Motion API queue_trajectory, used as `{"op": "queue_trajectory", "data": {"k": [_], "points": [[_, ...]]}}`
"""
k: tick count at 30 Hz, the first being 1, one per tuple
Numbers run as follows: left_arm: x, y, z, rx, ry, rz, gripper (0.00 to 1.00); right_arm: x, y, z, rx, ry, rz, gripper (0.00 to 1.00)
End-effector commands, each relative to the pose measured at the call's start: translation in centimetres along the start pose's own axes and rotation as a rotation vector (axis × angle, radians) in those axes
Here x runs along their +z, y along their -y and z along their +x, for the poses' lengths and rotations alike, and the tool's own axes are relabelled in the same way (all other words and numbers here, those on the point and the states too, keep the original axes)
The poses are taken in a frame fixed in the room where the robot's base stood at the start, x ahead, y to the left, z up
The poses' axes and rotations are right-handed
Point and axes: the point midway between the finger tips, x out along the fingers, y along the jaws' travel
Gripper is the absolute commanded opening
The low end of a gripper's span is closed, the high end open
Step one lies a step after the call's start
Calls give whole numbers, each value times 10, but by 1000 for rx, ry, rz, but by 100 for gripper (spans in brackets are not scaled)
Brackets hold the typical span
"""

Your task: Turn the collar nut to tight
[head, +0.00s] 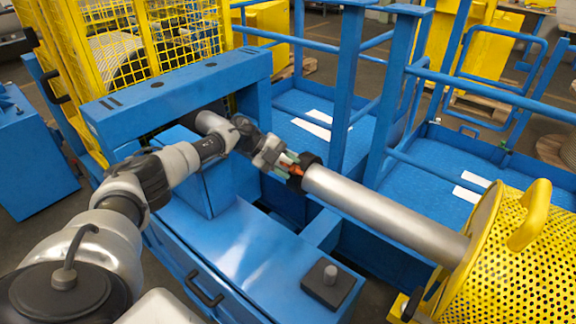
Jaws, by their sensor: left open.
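The collar nut looks to be the dark ring (311,162) at the left end of a thick silver shaft (385,212). A small orange-copper piece (297,170) shows at its left side. My left gripper (288,166) reaches in from the left, its fingertips open right at the dark ring. I cannot tell whether they touch it. The gripper hides part of the ring's left side, and any tightness mark is too small to make out. My right gripper is not in view.
A yellow perforated guard (499,245) with a handle covers the shaft's right end. A blue beam (180,88) and a yellow mesh cage (185,35) stand behind my arm. Blue railings (350,90) rise behind the ring. A dark block with a knob (325,290) sits in front.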

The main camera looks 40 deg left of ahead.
Motion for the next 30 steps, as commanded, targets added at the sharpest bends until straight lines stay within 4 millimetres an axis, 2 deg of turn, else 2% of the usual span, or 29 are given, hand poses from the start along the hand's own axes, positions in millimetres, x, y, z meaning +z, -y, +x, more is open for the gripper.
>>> {"op": "queue_trajectory", "data": {"k": [5, 12, 18, 23, 30], "points": [[1, 0, -19, -1, 3, 0, 42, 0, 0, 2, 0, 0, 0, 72], [1, 0, -67, -2, 3, 0, 42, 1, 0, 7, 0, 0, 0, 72], [0, 1, -97, -1, 1, 1, 42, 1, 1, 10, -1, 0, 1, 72], [-1, 1, -106, 1, -2, 1, 42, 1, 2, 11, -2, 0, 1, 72], [-1, 1, -106, 1, -2, 1, 42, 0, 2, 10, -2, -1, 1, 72]]}}
